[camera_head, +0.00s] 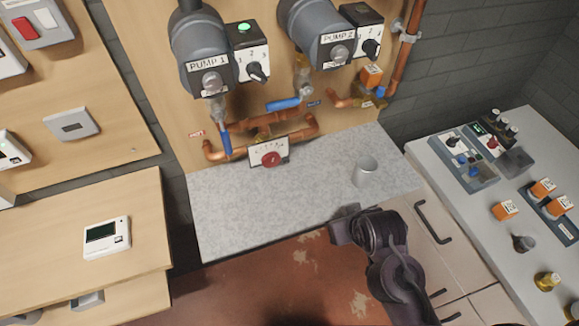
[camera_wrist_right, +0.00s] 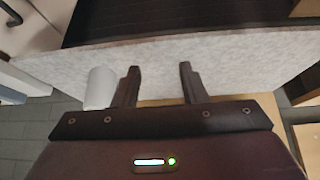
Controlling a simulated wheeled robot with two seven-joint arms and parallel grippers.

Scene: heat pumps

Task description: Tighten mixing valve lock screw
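The mixing valve with a red knob (camera_head: 271,159) and a white scale plate (camera_head: 283,148) sits on copper pipes low on the wooden panel, just above the grey counter. Its lock screw is too small to make out. My right gripper (camera_head: 345,228) is at the front edge of the counter, below and to the right of the valve and apart from it. In the right wrist view my right gripper (camera_wrist_right: 159,76) has its two fingers spread with nothing between them. My left gripper is in neither view.
A light grey cup (camera_head: 365,172) stands on the speckled counter (camera_head: 240,215), close to my right gripper; it also shows in the wrist view (camera_wrist_right: 100,88). Pumps (camera_head: 205,55) and blue valve handles (camera_head: 284,104) are above. Fittings lie on the right worktop (camera_head: 475,215). The counter's left part is clear.

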